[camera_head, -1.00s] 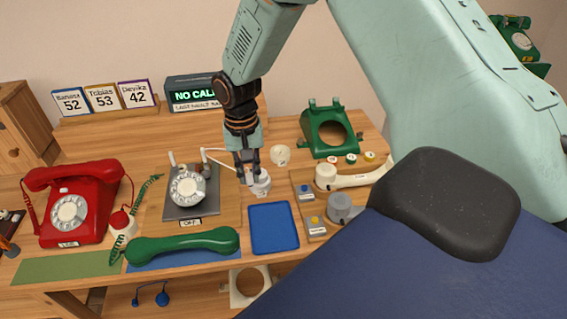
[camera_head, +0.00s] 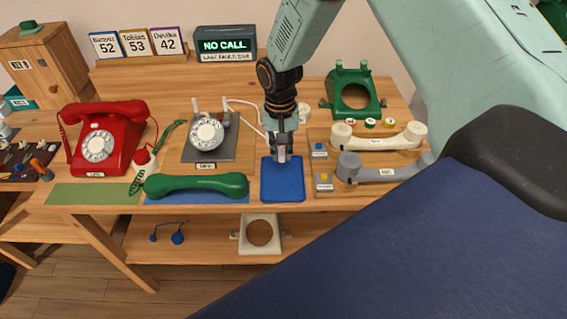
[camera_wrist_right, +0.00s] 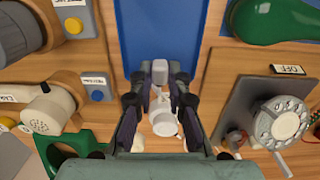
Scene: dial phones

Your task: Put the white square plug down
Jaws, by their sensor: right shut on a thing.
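My right gripper (camera_head: 281,148) points down over the back edge of the blue tray (camera_head: 283,190). In the right wrist view its two fingers (camera_wrist_right: 160,92) are shut on the small white square plug (camera_wrist_right: 160,71). The plug shows against the blue of the tray (camera_wrist_right: 160,25), at its near edge in that view. In the head view the plug (camera_head: 281,157) is small and partly hidden by the fingers. I cannot tell whether it touches the tray. My left gripper is not in view.
A green handset (camera_head: 197,186) lies left of the tray. A wooden board with yellow and blue buttons (camera_head: 323,182) and pale and grey handsets (camera_head: 385,174) stands to the right. The dial unit (camera_head: 207,132) and red phone (camera_head: 104,140) are further left.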

